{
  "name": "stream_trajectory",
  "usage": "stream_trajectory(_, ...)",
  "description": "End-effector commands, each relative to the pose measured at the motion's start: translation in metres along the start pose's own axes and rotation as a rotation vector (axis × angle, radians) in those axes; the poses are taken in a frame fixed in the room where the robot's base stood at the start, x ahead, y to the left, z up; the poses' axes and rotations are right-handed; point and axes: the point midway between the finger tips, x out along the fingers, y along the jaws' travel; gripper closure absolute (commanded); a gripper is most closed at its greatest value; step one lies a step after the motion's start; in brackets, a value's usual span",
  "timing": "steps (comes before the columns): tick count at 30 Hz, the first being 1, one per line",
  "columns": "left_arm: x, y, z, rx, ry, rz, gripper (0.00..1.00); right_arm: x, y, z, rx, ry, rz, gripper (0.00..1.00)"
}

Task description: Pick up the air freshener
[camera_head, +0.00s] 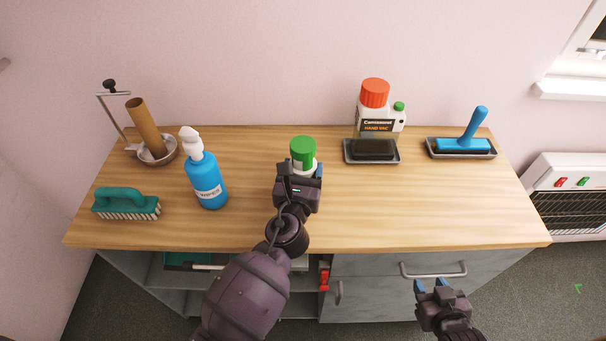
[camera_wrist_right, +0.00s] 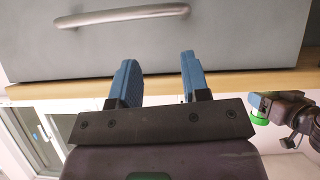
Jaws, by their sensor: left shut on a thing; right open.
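The air freshener, which I take to be the white container with a green cap (camera_head: 303,150), is upright over the middle of the wooden counter. My left gripper (camera_head: 299,171) is shut on its body from the front. The gripper hides its lower part, so I cannot tell whether it touches the counter. In the right wrist view its green cap (camera_wrist_right: 260,118) shows upside down at the right, beside my left gripper. My right gripper (camera_head: 430,286) is open and empty, low in front of the drawers. Its blue fingers (camera_wrist_right: 159,72) are apart in the right wrist view.
The front right is clear.

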Motion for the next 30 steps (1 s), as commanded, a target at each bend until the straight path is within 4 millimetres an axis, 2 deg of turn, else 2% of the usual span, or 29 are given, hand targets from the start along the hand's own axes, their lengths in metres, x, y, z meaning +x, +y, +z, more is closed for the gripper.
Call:
stream_trajectory(8, 0.0, 0.0, 0.003, 0.0, -0.002, 0.0, 0.65, 0.0, 0.0, -0.003, 0.001, 0.004, 0.0, 0.57)
stream_trajectory(14, 0.0, 0.0, 0.025, -0.001, -0.004, -0.001, 0.65, -0.004, 0.0, -0.018, 0.001, 0.012, -0.001, 0.57)
stream_trajectory(19, 0.0, 0.0, 0.063, 0.0, -0.004, -0.001, 0.65, -0.013, 0.002, -0.033, 0.001, 0.01, -0.002, 0.57)
stream_trajectory(23, 0.0, 0.0, 0.097, 0.0, -0.003, -0.003, 0.65, -0.021, 0.003, -0.035, 0.002, -0.006, -0.001, 0.57)
stream_trajectory(30, 0.0, -0.001, 0.152, 0.001, -0.008, -0.004, 0.65, -0.026, 0.004, -0.011, 0.006, -0.047, 0.003, 0.57)
